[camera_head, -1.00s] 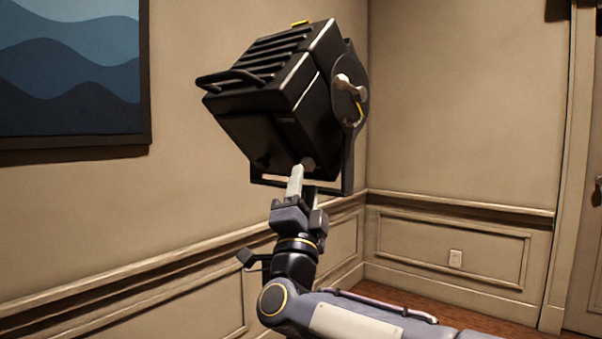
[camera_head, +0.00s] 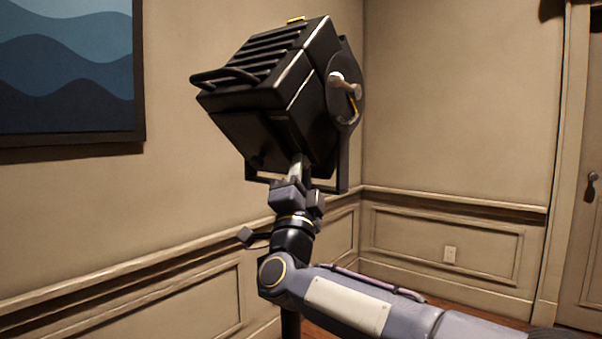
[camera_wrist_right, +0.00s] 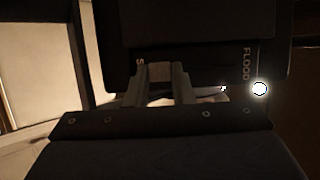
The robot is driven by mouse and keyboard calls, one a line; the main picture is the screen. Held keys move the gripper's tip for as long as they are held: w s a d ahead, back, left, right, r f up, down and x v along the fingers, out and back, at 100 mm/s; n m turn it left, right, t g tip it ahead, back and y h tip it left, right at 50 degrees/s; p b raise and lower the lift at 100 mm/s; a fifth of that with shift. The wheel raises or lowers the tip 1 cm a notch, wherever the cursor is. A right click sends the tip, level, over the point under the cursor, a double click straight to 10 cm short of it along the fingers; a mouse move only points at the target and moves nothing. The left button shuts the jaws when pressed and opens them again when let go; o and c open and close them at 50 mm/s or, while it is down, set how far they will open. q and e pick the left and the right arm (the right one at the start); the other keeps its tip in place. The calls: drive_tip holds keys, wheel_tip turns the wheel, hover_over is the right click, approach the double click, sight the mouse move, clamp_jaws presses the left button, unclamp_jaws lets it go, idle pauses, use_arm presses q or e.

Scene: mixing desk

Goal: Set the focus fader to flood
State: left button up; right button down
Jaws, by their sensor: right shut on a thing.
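The black stage lamp (camera_head: 265,130) hangs tilted in its yoke in the head view. My right gripper (camera_head: 300,163) reaches up to its lower underside. In the right wrist view my right gripper's two fingers (camera_wrist_right: 164,75) are close together over a small brownish patch, which I take to be the focus fader (camera_wrist_right: 160,70). The fader's shape is mostly hidden in the dark. The fingers are beside a label starting with S (camera_wrist_right: 140,62). The FLOOD label (camera_wrist_right: 247,62) is to the right, apart from the fingers. My left gripper is not in view.
A bright round spot (camera_wrist_right: 259,88) glows beside the FLOOD label. The lamp's yoke (camera_head: 343,165) runs along the right and below the lamp. A wall with a blue picture (camera_head: 65,70) is behind. Free room lies to the right, before the panelled wall.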

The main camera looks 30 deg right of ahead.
drive_tip(key=a+r+p, duration=0.1)
drive_tip(key=r, duration=0.1)
drive_tip(key=s+a+r, duration=0.1)
drive_tip(key=a+r, duration=0.1)
drive_tip(key=s+a+r+p, duration=0.1)
drive_tip(key=a+r, duration=0.1)
drive_tip(key=shift+s+a+p, duration=0.15)
drive_tip(key=shift+a+p, duration=0.1)
drive_tip(key=shift+p, duration=0.1)
drive_tip(key=c, duration=1.2)
unclamp_jaws()
drive_tip(key=shift+c, duration=0.2)
drive_tip(key=b, duration=0.1)
approach(282, 126)
drive_tip(key=shift+v, duration=0.9)
drive_tip(key=shift+r, duration=0.1)
